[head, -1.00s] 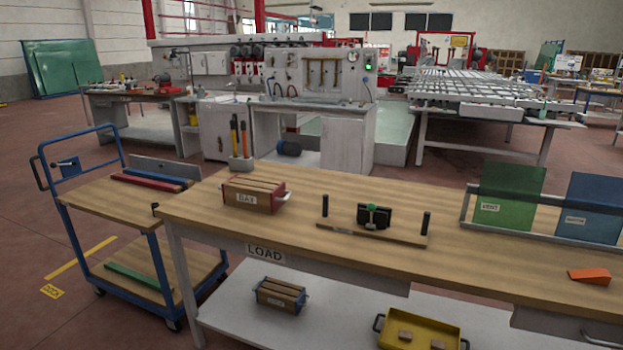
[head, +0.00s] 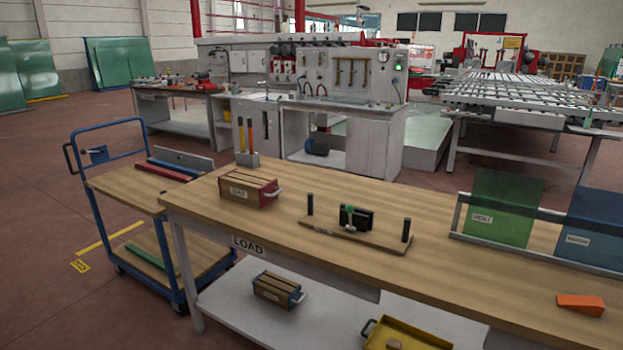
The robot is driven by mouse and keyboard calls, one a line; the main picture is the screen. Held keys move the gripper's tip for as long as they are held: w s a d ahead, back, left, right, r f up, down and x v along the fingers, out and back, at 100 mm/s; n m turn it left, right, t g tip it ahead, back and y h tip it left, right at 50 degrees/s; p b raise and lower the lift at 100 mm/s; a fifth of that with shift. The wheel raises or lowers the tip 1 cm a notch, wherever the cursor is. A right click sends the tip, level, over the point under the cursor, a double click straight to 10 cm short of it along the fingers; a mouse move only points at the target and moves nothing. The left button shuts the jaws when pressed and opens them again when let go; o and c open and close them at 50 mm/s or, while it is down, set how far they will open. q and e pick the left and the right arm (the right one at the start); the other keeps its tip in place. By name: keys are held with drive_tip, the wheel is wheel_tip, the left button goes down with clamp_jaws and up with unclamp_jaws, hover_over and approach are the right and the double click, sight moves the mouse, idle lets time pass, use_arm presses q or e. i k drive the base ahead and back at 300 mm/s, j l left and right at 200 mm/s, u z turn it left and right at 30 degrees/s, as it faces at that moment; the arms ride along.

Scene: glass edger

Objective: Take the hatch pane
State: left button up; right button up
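Two glass panes stand in a rack (head: 458,214) at the right of the wooden bench. The green pane (head: 508,195) carries a label that seems to read VENT. The blue pane (head: 598,222) is cut off by the right edge of the head view. Its label (head: 577,240) is too blurred to read, so I cannot confirm that it is the hatch pane. Neither of my grippers is in view.
The bench (head: 300,262) also bears a red block box (head: 248,188), a wooden holder with black posts (head: 355,236) and an orange wedge (head: 580,304). A yellow tray (head: 410,335) sits on its lower shelf. A blue cart (head: 125,190) stands left.

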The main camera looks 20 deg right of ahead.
sight(591, 234)
drive_tip(key=k+l, duration=0.1)
drive_tip(key=l, duration=0.3)
drive_tip(key=k+l, duration=0.15)
drive_tip(key=l, duration=0.3)
drive_tip(key=k+l+u, duration=0.1)
drive_tip(key=l, duration=0.3)
drive_tip(key=k+l, duration=0.15)
drive_tip(key=l, duration=0.25)
drive_tip(key=k+l+u, duration=0.1)
drive_tip(key=l, duration=0.3)
